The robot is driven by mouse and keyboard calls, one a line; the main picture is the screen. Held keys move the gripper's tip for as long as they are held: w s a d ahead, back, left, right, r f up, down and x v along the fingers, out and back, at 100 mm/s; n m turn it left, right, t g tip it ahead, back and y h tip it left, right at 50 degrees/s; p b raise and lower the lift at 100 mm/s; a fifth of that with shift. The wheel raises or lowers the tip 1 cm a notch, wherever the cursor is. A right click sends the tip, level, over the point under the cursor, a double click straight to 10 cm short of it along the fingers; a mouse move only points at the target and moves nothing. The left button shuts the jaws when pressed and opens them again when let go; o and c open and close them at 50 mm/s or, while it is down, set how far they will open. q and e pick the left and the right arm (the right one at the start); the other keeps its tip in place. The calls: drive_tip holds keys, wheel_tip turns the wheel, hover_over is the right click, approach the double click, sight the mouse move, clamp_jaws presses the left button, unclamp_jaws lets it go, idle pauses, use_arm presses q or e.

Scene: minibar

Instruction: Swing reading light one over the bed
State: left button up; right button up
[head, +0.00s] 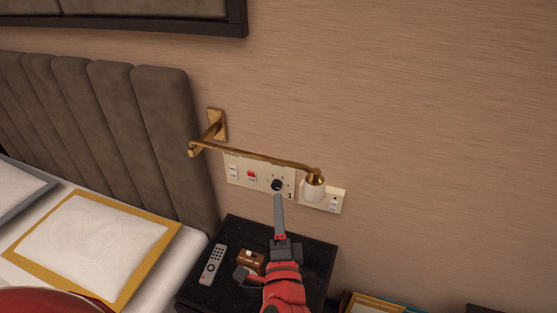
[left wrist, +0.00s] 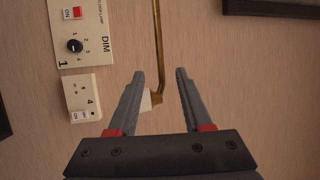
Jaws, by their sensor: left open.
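Reading light one is a brass swing arm (head: 255,154) on a wall bracket (head: 216,124), with a small white shade (head: 313,189) at its right end. The arm runs to the right close along the wall, away from the bed (head: 155,271). My left gripper (head: 279,200) is open and points up at the wall, left of the shade. In the left wrist view, the brass arm's bent end (left wrist: 159,88) shows in the gap between the open fingers (left wrist: 160,72). The shade (left wrist: 153,100) is partly hidden behind the left finger there. My right gripper is not in view.
Below, a black nightstand (head: 232,228) holds a remote (head: 212,265) and a small brown box (head: 251,257). A padded headboard (head: 165,120) is left.

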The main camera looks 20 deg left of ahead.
sight(277, 159)
use_arm(q)
drive_tip(key=p+x, duration=0.5)
drive_tip(key=x, duration=0.9)
drive_tip(key=shift+w+r, duration=0.1)
drive_tip(key=shift+w, duration=0.25)
clamp_jaws()
idle(0.6)
